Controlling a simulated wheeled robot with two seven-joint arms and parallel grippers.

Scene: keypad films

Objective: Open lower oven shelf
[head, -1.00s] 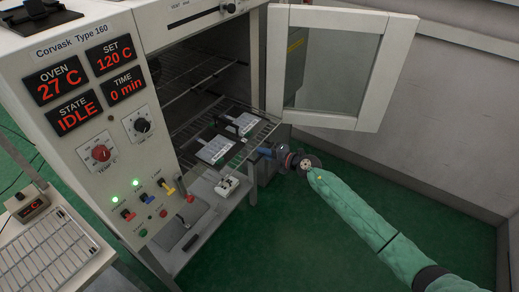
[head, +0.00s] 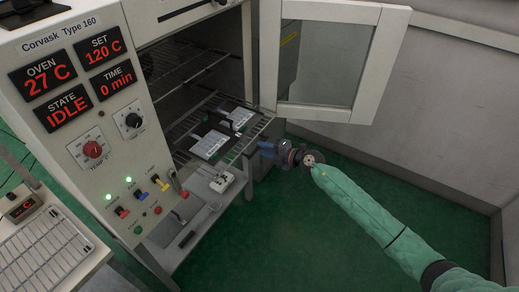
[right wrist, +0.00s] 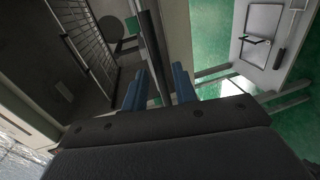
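The oven (head: 150,175) stands with its door (head: 385,65) swung open to the right. The lower shelf (head: 262,124) is a wire rack whose front edge reaches forward to the oven opening; two pale keypad films (head: 209,145) with dark pieces lie on it. My right gripper (head: 266,149), with blue fingers, is at the shelf's right front. In the right wrist view its fingers (right wrist: 159,88) stand apart on either side of a dark bar (right wrist: 150,45), with gaps visible; I cannot tell that they touch it. My left gripper is out of view.
An upper wire rack (head: 190,65) is inside the oven. A small white device (head: 222,181) sits on a ledge below the lower shelf. Green floor is free in front; a grey wall stands at right.

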